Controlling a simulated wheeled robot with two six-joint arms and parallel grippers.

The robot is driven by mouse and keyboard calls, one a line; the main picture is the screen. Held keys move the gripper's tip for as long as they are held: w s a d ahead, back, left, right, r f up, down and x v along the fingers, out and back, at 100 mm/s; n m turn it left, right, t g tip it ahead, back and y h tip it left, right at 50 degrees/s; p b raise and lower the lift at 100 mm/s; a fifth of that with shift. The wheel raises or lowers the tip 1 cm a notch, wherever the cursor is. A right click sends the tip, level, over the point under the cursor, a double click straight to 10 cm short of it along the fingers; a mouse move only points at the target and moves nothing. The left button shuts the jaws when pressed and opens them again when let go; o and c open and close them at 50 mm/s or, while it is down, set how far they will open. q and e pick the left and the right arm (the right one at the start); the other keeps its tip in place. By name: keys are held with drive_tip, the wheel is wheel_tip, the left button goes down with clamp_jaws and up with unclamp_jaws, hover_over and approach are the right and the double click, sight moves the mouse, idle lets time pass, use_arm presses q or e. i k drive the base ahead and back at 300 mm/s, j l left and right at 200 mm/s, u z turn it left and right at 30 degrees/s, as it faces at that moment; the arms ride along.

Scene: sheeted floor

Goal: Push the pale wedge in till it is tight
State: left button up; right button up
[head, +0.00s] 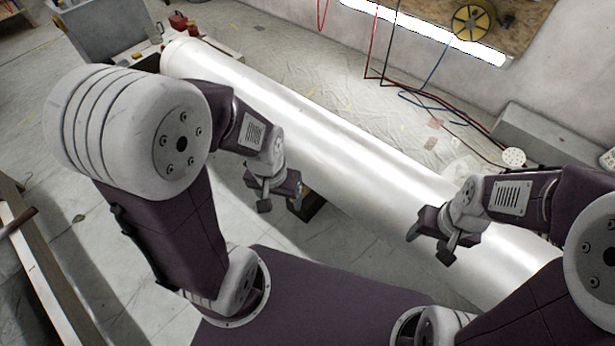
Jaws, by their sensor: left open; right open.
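A long white pipe (340,150) lies diagonally across the floor from the upper left to the lower right. A small dark brownish block (312,206) shows at the pipe's near side, partly behind my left gripper. I cannot make out a pale wedge; it may be hidden by the gripper or the pipe. My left gripper (280,203) is open and empty, just left of the block; I cannot tell whether it touches it. My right gripper (429,246) is open and empty, in front of the pipe further right.
Red and black cables (440,103) hang by the back wall and trail on the sheeted floor. A grey block (545,135) stands at the right by the wall. A grey bin (105,30) is at the upper left. Long boards (45,270) lie at the left edge.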

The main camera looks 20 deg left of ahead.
sight(306, 190)
drive_tip(key=u, duration=0.65)
